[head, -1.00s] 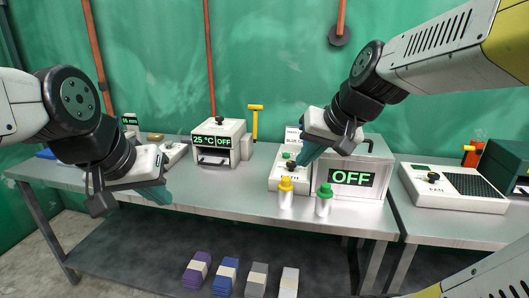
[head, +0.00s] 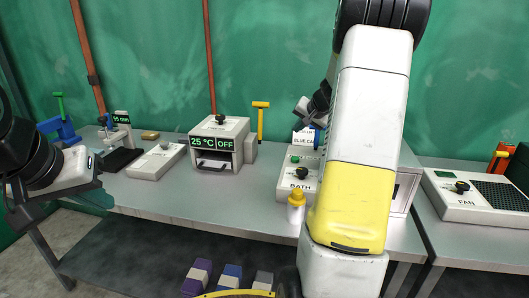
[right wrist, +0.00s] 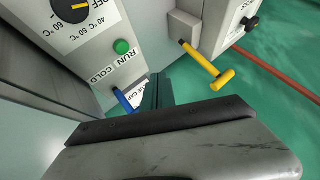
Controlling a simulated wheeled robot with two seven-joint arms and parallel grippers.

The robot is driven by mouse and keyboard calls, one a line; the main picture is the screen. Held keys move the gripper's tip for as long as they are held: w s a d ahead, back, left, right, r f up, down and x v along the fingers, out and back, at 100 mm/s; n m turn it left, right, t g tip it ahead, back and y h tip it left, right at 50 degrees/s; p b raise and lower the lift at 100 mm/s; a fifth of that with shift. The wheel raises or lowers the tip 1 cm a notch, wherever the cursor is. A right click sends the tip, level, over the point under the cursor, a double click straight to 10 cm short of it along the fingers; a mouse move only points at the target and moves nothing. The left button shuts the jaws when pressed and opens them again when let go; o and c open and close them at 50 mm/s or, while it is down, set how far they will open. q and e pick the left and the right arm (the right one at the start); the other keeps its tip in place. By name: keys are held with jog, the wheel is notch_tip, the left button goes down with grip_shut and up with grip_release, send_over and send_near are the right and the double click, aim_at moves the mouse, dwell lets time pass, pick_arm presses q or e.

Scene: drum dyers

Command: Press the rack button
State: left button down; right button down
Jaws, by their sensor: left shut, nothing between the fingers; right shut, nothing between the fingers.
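No label with the word rack is legible, so I cannot tell which button is the rack button. A green button (head: 295,159) sits on the BATH panel (head: 301,186) near a black knob. In the right wrist view a green button (right wrist: 122,47) is marked RUN, beside a dial (right wrist: 72,8). My right gripper (right wrist: 157,90) is shut and empty beyond the panel's edge, apart from the button; my own arm hides most of it in the head view. My left gripper (head: 97,196) is shut and empty at the left, near the table's front edge.
A 25 °C OFF box (head: 217,148) with a yellow lever (head: 260,120) stands mid-table. A yellow-capped bottle (head: 296,208) stands before the BATH panel. A FAN panel (head: 452,205) is on the right table. Table front between the left gripper and bottle is clear.

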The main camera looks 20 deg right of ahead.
aim_at(296, 159)
jog(key=w, duration=0.1)
jog(key=d+f, duration=0.1)
jog(key=w, duration=0.1)
jog(key=shift+w+d+f, duration=0.25)
jog(key=shift+w+f, duration=0.05)
jog(key=shift+w, duration=0.05)
jog(key=shift+f, duration=4.4)
jog(key=shift+f, duration=0.15)
jog(key=shift+f, duration=0.25)
